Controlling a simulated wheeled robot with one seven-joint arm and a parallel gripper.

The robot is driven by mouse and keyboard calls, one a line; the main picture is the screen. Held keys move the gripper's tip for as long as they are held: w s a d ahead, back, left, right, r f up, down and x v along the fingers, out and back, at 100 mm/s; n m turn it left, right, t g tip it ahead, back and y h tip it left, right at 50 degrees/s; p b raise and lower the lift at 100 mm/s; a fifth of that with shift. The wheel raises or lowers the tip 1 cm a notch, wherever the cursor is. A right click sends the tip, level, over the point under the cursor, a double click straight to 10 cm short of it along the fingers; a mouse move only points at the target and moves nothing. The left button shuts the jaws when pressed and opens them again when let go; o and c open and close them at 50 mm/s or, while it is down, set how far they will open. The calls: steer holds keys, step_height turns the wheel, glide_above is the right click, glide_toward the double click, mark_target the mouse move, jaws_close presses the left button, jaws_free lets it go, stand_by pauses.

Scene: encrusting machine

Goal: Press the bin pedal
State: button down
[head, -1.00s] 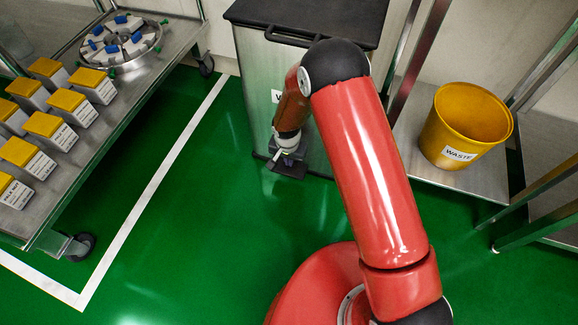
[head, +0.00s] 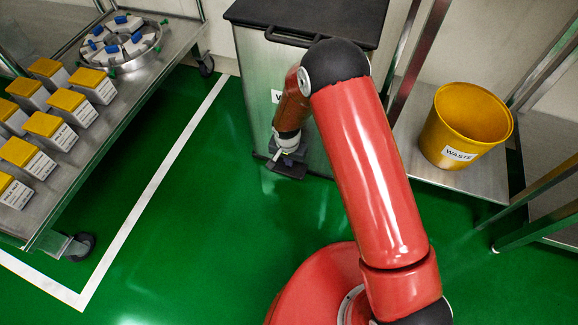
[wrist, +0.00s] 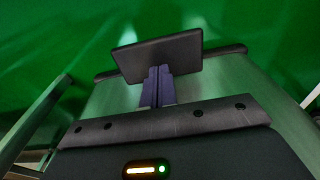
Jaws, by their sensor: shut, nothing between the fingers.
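The steel bin (head: 250,95) stands against the wall with its black lid (head: 310,14) down. Its dark pedal (head: 285,170) sticks out low at the front, just above the green floor. In the wrist view the pedal (wrist: 158,53) is a flat black plate, slightly tilted in the picture. My gripper (head: 286,156) is down at the pedal, partly hiding it in the head view. In the wrist view its closed fingers (wrist: 157,70) overlap the pedal's near edge, with nothing between them. I cannot tell whether the fingertips touch the pedal.
A yellow waste bucket (head: 462,125) stands on a low steel shelf (head: 420,165) right of the bin. A wheeled steel trolley (head: 130,85) with yellow-lidded boxes (head: 68,98) and a round fixture (head: 122,45) is at left. The green floor (head: 180,230) between is clear.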

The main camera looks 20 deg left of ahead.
mark_target(289, 168)
steer(key=shift+f, duration=0.1)
steer(key=shift+f+b, duration=0.7)
steer(key=shift+f, duration=2.75)
steer(key=shift+r, duration=0.1)
steer(key=shift+r+p, duration=2.7)
steer(key=shift+r, duration=2.35)
